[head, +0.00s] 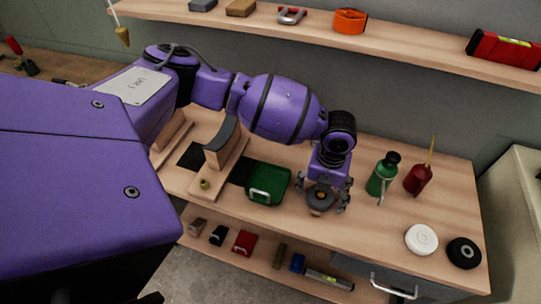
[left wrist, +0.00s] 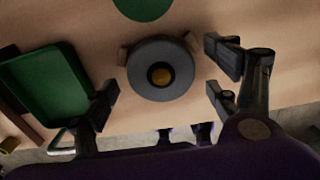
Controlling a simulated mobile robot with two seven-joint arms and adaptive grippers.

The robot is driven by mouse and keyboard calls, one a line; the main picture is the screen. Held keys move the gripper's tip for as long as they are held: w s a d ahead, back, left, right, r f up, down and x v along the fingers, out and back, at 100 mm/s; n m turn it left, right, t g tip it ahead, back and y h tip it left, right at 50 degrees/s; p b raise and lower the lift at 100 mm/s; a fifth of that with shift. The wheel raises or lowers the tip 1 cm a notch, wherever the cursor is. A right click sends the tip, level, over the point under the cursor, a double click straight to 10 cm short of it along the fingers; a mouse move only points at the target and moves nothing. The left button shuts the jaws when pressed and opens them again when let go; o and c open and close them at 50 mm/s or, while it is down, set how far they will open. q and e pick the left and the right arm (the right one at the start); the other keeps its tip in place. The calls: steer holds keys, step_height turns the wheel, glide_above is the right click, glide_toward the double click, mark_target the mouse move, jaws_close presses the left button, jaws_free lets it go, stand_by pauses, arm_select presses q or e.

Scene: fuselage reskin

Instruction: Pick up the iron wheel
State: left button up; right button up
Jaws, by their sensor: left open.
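The iron wheel (head: 319,199) is a dark grey disc with a brass-coloured centre, near the front edge of the workbench. In the left wrist view the wheel (left wrist: 140,82) lies face up, with light wooden bits showing at its rim. My left gripper (head: 323,192) points down over the wheel and is open. In the left wrist view its fingers stand on either side of the wheel, with visible gaps in the picture. Whether any finger touches it, and its exact height, I cannot tell. My right gripper is not in view.
A green tray (head: 284,185) lies left of the wheel. A green bottle (head: 378,181) and a red oil can (head: 418,180) stand to its right. A white disc (head: 421,239) and a black disc (head: 465,252) lie farther right. A shelf (head: 400,55) runs above the bench.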

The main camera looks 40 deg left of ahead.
arm_select(q)
steer(key=shift+s+f, duration=0.1)
steer(key=shift+f, duration=0.1)
steer(key=c, duration=1.7)
steer(key=shift+r, duration=0.1)
steer(key=shift+c, duration=0.5)
steer(key=shift+r, duration=0.1)
